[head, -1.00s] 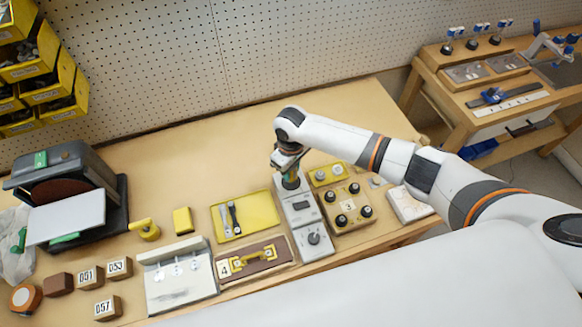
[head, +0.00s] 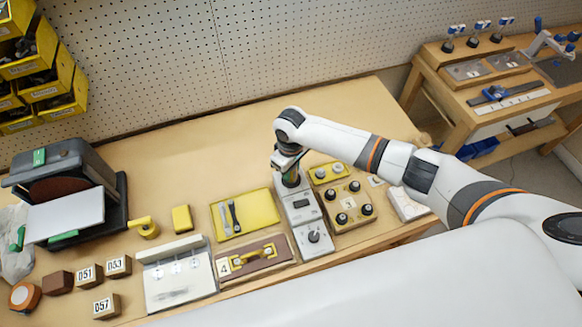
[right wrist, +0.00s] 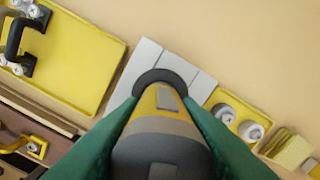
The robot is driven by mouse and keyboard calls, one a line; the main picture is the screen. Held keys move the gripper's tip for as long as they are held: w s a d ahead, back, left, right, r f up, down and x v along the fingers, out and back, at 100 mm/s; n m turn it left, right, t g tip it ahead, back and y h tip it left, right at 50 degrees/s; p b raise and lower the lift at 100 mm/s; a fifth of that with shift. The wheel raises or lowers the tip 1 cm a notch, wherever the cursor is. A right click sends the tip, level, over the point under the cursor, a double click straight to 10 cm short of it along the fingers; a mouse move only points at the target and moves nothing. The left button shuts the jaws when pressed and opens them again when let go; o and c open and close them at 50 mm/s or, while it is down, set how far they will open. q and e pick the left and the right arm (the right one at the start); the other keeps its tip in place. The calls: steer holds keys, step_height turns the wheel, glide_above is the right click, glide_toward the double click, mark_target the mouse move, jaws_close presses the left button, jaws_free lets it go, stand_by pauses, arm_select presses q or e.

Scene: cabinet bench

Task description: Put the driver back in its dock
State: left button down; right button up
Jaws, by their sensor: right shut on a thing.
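My right gripper (head: 290,178) is over the far end of the dock, a long light-grey unit (head: 313,237) with a small display and a dial at its near end. In the right wrist view its green fingers are shut on the driver (right wrist: 160,125), which has a yellow and grey body. A dark round collar shows at the driver's far end, over the pale top of the dock (right wrist: 137,70). The driver's lower end is hidden, so I cannot tell how deep it sits in the dock. My left gripper is not in view.
Left of the dock lie a yellow tray (head: 261,217) with tools and a brown panel (head: 272,250) with a yellow handle. Right of it stand a box with black knobs (head: 345,218) and a yellow block with round knobs (head: 317,172). The bench behind is clear.

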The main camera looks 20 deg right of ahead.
steer(key=shift+f+b, duration=0.3)
steer(key=shift+f, duration=0.35)
stand_by(0.5)
steer(key=shift+f, duration=0.15)
stand_by(0.9)
steer(key=o, duration=1.3)
steer(key=shift+c, duration=0.2)
step_height(320, 180, up, 5)
steer(key=p, duration=0.5)
steer(key=shift+p, duration=0.3)
steer(key=shift+r, duration=1)
